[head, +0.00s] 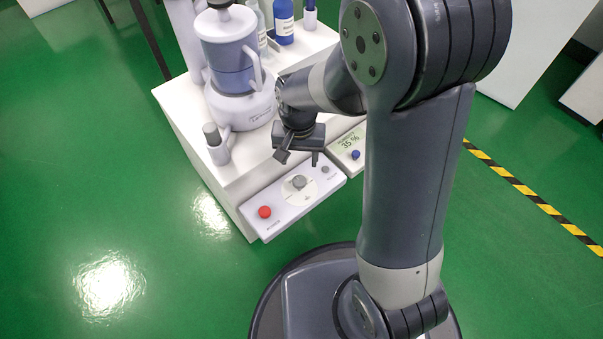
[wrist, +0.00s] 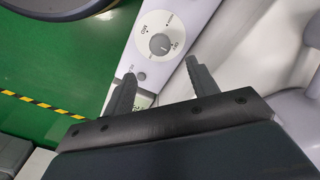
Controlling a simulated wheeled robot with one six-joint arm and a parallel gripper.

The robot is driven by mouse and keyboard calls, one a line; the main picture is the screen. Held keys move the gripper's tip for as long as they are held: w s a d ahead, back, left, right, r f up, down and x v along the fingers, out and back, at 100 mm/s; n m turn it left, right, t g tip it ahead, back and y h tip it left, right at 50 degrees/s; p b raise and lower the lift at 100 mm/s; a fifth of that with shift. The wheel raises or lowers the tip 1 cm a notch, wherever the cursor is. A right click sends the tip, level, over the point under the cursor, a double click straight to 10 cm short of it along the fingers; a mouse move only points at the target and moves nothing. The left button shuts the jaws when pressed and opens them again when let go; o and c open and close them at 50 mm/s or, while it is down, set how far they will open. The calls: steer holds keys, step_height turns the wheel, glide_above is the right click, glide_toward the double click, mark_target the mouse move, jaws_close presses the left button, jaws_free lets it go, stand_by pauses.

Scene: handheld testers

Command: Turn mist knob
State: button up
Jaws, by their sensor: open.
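The mist knob, a round grey knob (wrist: 160,44) on a white dial with printed marks, is in the upper middle of the wrist view. In the head view the knob (head: 299,181) sits in the middle of a white control panel (head: 283,215) on the front of the white stand. My gripper (head: 299,160) is above and behind the panel, its two fingers apart and empty. In the wrist view my gripper (wrist: 160,82) has its fingers pointing toward the dial, with the knob just beyond the tips. No contact with the knob shows.
A red button (head: 264,212) is on the panel's left, and a small grey button (head: 325,169) on its right. A display (head: 349,143) reading 35 % with a blue knob (head: 355,155) adjoins. A blender-like device (head: 232,70), a small bottle (head: 215,147) and other bottles stand behind.

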mark_target(300, 180)
step_height(300, 180, down, 10)
steer(key=b, duration=0.3)
steer(key=shift+r+b, duration=0.25)
steer(key=shift+b, duration=0.1)
steer(key=shift+c, duration=0.2)
steer(key=c, duration=1)
steer(key=shift+o, duration=0.2)
